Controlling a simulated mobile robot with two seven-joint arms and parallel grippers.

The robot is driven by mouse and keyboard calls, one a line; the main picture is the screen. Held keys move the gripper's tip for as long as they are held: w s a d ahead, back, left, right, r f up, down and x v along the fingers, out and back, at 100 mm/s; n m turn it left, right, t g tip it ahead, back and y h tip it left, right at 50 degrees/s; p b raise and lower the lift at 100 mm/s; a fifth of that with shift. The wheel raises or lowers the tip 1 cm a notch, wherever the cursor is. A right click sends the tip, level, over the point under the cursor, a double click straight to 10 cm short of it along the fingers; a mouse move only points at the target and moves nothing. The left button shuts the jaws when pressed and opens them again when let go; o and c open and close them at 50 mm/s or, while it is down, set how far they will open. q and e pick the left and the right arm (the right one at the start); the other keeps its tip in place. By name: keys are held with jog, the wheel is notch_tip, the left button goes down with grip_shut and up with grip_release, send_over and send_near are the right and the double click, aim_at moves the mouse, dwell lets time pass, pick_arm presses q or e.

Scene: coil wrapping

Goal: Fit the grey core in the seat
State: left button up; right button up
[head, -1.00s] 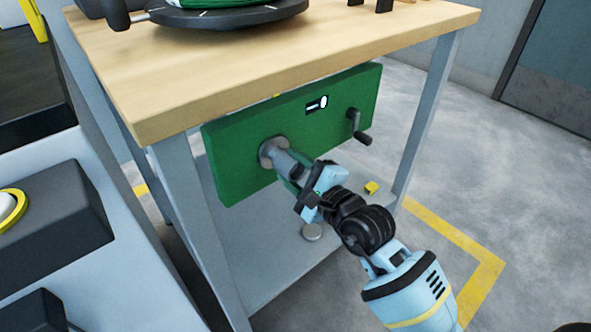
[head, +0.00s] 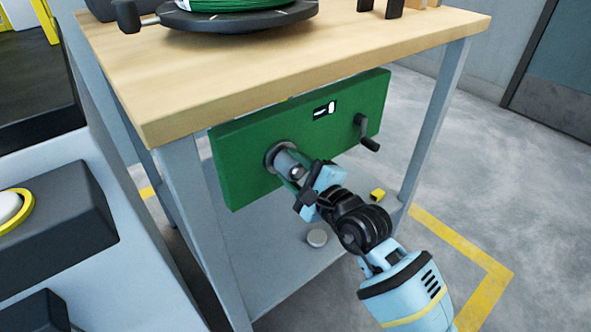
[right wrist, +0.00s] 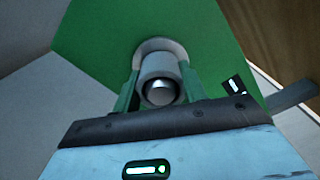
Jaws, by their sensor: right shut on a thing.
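The grey core (head: 287,163) is a short cylinder. Its far end is at the round grey seat (head: 271,158) on the green panel under the tabletop. My right gripper (head: 298,178) is shut on the core's near end, in front of the panel. In the right wrist view the core (right wrist: 161,68) lies between the two green fingers, its far end inside or against the seat's ring (right wrist: 143,46). The depth of the fit is hidden. My left gripper is not in view.
The green panel (head: 235,170) carries a small display (head: 324,110) and a dark crank (head: 364,135) to the right. A turntable with a green coil (head: 232,20) stands on the wooden tabletop (head: 300,60). A grey disc (head: 317,238) and yellow block (head: 378,195) lie on the lower shelf.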

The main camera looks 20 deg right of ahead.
jog(key=shift+w+a, duration=0.1)
jog(key=shift+w, duration=0.1)
jog(key=o, duration=1)
jog(key=shift+o, duration=0.2)
jog(key=p+v, duration=0.2)
jog(key=v, duration=0.5)
jog(key=shift+s+r, duration=0.1)
jog(key=shift+r, duration=0.05)
jog(key=shift+s+p, duration=0.3)
